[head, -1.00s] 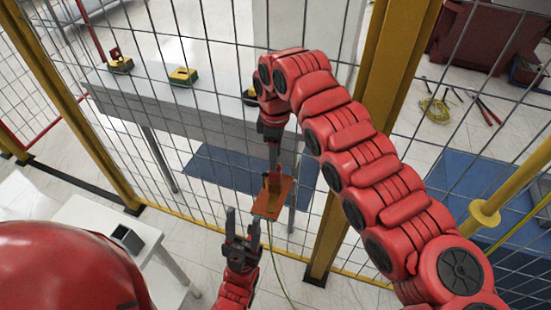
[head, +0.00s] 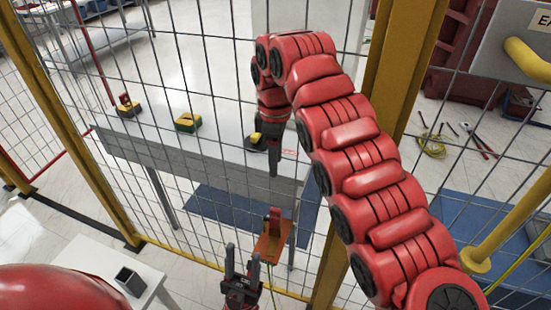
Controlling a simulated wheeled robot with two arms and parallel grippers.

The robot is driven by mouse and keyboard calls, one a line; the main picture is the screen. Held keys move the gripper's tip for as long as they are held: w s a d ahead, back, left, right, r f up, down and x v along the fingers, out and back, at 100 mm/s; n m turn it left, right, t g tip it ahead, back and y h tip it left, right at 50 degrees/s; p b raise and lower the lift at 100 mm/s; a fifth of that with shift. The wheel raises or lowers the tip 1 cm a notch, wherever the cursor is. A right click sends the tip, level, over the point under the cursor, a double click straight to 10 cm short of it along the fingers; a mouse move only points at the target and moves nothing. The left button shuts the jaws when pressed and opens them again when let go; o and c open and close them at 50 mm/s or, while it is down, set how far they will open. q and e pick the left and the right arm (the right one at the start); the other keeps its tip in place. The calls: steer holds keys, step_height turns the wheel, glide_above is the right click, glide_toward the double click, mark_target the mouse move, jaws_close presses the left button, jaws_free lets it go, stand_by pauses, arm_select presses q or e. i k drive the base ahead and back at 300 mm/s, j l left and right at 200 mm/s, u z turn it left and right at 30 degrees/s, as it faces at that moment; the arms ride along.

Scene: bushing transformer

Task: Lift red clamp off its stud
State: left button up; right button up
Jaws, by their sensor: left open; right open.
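A dark block with a red part (head: 127,106) sits at the left of the grey bench behind the mesh; it may be the red clamp. A small upright red piece (head: 275,216) stands on an orange plate (head: 272,245) lower down; I cannot tell whether it is a clamp on a stud. My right gripper (head: 274,172) points down above this piece, apart from it, and holds nothing visible. My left gripper (head: 242,262) is open, fingers up, beside the plate's lower left end, with nothing between its fingers.
A wire mesh fence with yellow posts (head: 372,100) crosses the view. On the grey bench (head: 215,150) are a green-yellow block (head: 188,122) and a yellow-black one (head: 256,140). A white table (head: 85,262) with a dark box (head: 130,281) is at lower left.

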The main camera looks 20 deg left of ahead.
mark_target(276, 222)
steer(key=k, duration=1)
